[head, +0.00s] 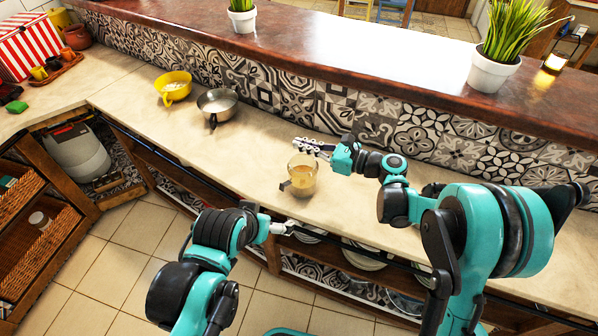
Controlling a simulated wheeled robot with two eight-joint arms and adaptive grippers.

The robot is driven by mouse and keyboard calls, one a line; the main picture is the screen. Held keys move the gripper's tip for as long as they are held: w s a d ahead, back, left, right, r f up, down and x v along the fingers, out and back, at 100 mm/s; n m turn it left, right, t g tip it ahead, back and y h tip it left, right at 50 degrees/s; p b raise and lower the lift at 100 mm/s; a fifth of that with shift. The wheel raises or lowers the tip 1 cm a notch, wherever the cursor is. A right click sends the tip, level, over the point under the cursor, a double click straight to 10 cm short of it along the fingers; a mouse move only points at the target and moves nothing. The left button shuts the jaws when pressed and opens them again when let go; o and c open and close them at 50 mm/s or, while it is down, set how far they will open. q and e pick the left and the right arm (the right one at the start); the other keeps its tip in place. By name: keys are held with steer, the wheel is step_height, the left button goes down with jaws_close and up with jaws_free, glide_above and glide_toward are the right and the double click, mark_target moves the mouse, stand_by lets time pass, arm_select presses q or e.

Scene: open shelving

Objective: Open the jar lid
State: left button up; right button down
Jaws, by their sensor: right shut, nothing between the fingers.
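A clear glass jar (303,178) with tan contents stands upright on the counter, near its front edge. A small grey piece shows at its lower left side. I cannot make out clearly whether a lid sits on its top. My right gripper (302,145) is just behind and above the jar's rim, pointing left, shut with nothing in it. I cannot tell whether it touches the jar. My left gripper (289,222) is low at the counter's front edge, in front of the jar and apart from it. Its fingers are too small to read.
A yellow bowl (174,86) and a metal pan (217,103) stand on the counter to the left. A raised dark ledge (330,55) with potted plants runs behind the tiled wall. Open shelves with plates lie below the counter. The counter between pan and jar is clear.

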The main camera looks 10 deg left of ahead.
steer(key=shift+w+d+r, duration=0.15)
steer(key=shift+w+r, duration=0.15)
steer(key=shift+w, duration=0.15)
steer(key=shift+w+r, duration=0.1)
steer(key=shift+w, duration=0.05)
steer(key=shift+w+d+r+p, duration=0.15)
steer(key=shift+w+r+p, duration=0.15)
steer(key=shift+w, duration=0.45)
steer(key=shift+w+d+r, duration=0.15)
steer(key=shift+w, duration=0.3)
steer(key=shift+w+d+r, duration=0.1)
steer(key=shift+w+d, duration=0.05)
steer(key=shift+w, duration=0.3)
